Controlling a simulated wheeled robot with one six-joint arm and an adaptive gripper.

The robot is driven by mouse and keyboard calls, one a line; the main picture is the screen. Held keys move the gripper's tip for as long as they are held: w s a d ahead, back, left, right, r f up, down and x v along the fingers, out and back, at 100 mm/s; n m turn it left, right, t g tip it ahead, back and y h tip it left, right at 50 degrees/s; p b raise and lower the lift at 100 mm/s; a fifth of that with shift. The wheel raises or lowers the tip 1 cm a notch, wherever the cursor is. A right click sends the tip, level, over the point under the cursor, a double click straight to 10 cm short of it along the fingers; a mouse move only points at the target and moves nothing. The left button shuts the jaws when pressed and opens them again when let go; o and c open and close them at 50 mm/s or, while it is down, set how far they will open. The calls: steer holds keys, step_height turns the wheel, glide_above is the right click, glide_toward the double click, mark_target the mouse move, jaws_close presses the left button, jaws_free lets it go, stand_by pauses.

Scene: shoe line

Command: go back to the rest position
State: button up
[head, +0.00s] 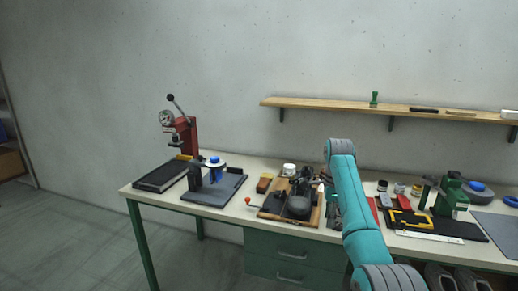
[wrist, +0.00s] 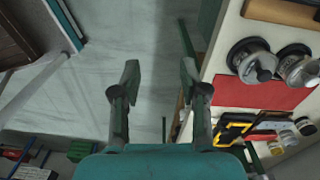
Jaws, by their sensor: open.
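My gripper (wrist: 160,78) is open and empty in the wrist view. Its two fingers stand well apart, with only grey floor showing between them. The right finger is close in the picture to the edge of the workbench (wrist: 228,45). In the head view my teal arm reaches over the bench (head: 236,218) from the lower right. The gripper itself is mostly hidden behind the arm there.
The bench carries a red press (head: 184,135), a blue-topped fixture (head: 215,172), a wooden board with a dark tool (head: 299,205) and a green machine (head: 450,198). A wall shelf (head: 340,105) runs above. Floor (head: 90,235) is clear at left.

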steer(key=s+a+f+n+t, duration=0.1)
steer(key=s+f+n+t, duration=0.15)
steer(key=f, duration=1.15)
steer(key=s+f+n+t, duration=0.15)
steer(key=s+f, duration=0.25)
steer(key=f, duration=1.1)
steer(key=s+a+f+n+t, duration=0.1)
steer(key=s+f+n+t, duration=0.15)
steer(key=s+f, duration=0.65)
steer(key=s+a+f+n+t, duration=0.1)
steer(key=s+f+n, duration=0.2)
steer(key=s+f, duration=0.65)
steer(key=s+r+n+t, duration=0.2)
steer(key=s+r+n, duration=0.15)
steer(key=s, duration=1.05)
steer(key=s+r+n+t, duration=0.2)
steer(key=s+r, duration=0.3)
steer(key=s, duration=0.8)
steer(key=s+r+n+t, duration=0.1)
steer(key=s+r+n, duration=0.1)
steer(key=s+r, duration=0.6)
steer(key=s+a+r+n+t, duration=0.1)
steer(key=s+r, duration=0.7)
steer(key=r, duration=0.8)
steer(key=shift+s+a+r+n+t, duration=0.2)
steer(key=shift+s+n+t, duration=0.2)
steer(key=shift+n+t, duration=0.55)
